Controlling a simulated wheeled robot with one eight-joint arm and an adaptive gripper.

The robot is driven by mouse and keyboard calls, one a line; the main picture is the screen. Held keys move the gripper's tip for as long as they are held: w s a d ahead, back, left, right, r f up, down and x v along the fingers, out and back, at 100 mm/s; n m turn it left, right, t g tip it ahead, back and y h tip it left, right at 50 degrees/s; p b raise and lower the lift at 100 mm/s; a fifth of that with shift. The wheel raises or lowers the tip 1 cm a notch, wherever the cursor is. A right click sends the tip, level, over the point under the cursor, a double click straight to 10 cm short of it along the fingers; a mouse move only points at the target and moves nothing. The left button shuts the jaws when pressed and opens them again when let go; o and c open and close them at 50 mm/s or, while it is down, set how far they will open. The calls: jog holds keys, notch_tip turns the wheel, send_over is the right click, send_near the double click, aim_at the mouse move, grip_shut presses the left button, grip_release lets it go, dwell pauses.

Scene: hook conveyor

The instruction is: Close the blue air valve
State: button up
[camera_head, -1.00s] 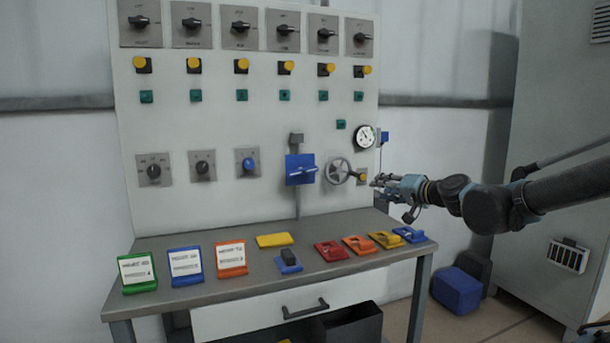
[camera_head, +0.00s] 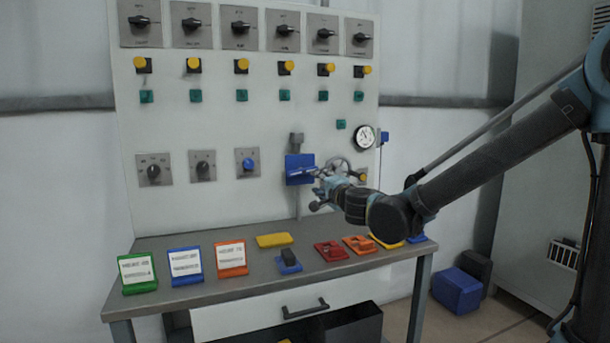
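The blue air valve (camera_head: 294,174) is mounted on the white panel, with a blue plate and a lighter blue lever handle (camera_head: 304,172) lying roughly horizontal and pointing right. A grey pipe runs above and below it. My gripper (camera_head: 316,188) is just right of and slightly below the valve, close to the handle's end in the picture. Whether it touches the handle cannot be told. Its fingers are small and overlap the handwheel behind, so their opening is unclear.
A grey handwheel (camera_head: 341,165), partly hidden by my gripper, and a round gauge (camera_head: 364,138) are right of the valve. Knobs and switches fill the panel. Below, the table (camera_head: 215,292) carries label stands, a yellow block (camera_head: 274,240) and several coloured locks. A blue box (camera_head: 457,291) stands on the floor.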

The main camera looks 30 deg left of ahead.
aim_at(304, 172)
jog(key=x, duration=1.6)
jog(key=shift+w+a, duration=0.2)
jog(key=shift+a, duration=0.05)
grip_shut()
